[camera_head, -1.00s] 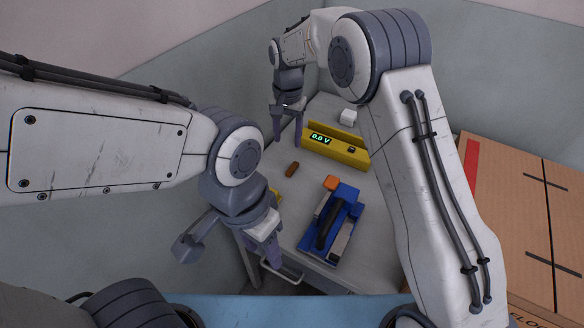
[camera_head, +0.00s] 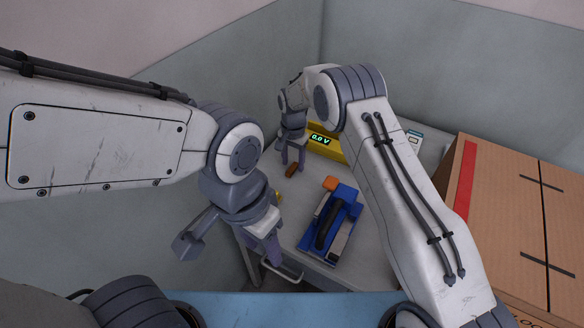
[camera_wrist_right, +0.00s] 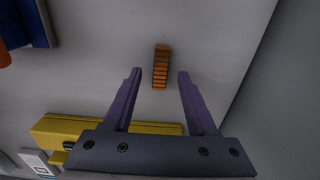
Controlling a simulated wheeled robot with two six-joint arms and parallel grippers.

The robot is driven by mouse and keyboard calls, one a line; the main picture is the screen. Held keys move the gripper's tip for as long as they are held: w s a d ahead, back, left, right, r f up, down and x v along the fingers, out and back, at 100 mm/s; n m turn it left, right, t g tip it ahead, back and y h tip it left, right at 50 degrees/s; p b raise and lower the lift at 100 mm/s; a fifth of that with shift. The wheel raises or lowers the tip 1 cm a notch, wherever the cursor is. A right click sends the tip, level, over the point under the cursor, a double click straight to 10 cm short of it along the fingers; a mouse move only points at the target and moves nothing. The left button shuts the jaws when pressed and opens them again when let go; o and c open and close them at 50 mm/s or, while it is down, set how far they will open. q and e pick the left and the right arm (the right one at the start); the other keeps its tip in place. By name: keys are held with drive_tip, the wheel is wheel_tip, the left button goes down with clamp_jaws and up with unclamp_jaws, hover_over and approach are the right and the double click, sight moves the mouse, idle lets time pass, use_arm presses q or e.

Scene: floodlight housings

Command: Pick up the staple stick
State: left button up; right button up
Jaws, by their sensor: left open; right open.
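The staple stick is a small brown-orange ribbed bar (camera_head: 291,170) on the grey table. It also shows in the right wrist view (camera_wrist_right: 161,66), ahead of and between the two fingers. My right gripper (camera_head: 292,163) is open and empty, with its fingertips close above the stick in the head view. In the right wrist view the fingers of this gripper (camera_wrist_right: 158,75) stand apart, one on each side of the stick's near end. My left gripper (camera_head: 272,258) is at the table's front left edge, away from the stick; its fingers are partly hidden by its own wrist.
A cardboard box (camera_head: 510,215) stands at the right. Walls close in behind and left.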

drive_tip(key=shift+f, duration=0.6)
clamp_jaws()
drive_tip(key=shift+r, duration=0.15)
